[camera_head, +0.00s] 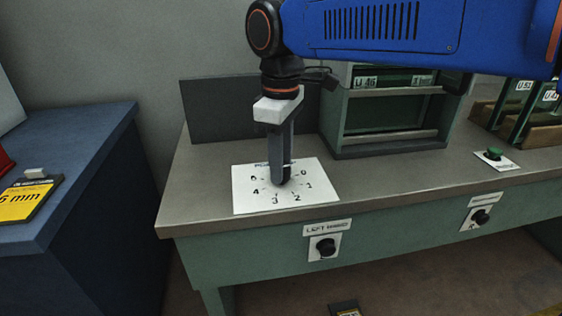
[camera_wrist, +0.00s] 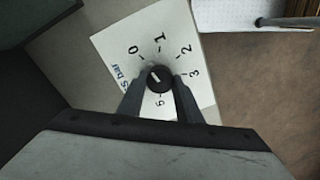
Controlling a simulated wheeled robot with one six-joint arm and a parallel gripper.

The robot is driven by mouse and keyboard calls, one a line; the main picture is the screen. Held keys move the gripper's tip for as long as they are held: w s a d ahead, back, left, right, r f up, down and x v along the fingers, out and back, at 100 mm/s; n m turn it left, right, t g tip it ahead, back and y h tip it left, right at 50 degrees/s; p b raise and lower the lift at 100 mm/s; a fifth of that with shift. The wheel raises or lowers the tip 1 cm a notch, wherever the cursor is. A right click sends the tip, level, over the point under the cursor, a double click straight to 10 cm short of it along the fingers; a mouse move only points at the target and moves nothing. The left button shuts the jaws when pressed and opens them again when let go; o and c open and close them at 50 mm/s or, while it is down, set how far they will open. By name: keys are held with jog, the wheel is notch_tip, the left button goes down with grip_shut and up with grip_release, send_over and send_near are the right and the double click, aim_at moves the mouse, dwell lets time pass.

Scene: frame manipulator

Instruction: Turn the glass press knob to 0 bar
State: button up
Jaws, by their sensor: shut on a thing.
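The glass press knob (camera_wrist: 160,79) is a small round black knob on a white dial card with the numbers 0 to 5. The card (camera_head: 248,199) lies flat on the grey bench top. My gripper (camera_head: 283,180) points straight down at the dial, and its fingers hide most of the knob in the head view. In the wrist view, my gripper (camera_wrist: 161,82) has one finger on each side of the knob and is shut on it. A short white mark on the knob slants up and left, roughly towards the 0. The number 4 is hidden there.
The green bench's front carries two black knobs, one labelled left (camera_head: 325,248) and one further right (camera_head: 481,217). A green button (camera_head: 494,153) sits on the bench top at right. A green open-fronted cabinet (camera_head: 385,115) stands behind the dial. A blue cabinet (camera_head: 80,165) stands at left.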

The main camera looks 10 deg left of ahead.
jog(key=shift+n, duration=0.9)
jog(key=o, duration=1)
jog(key=shift+o, duration=0.2)
jog(key=shift+r, duration=0.1)
notch_tip(320, 180, up, 17)
jog(key=shift+r, duration=0.15)
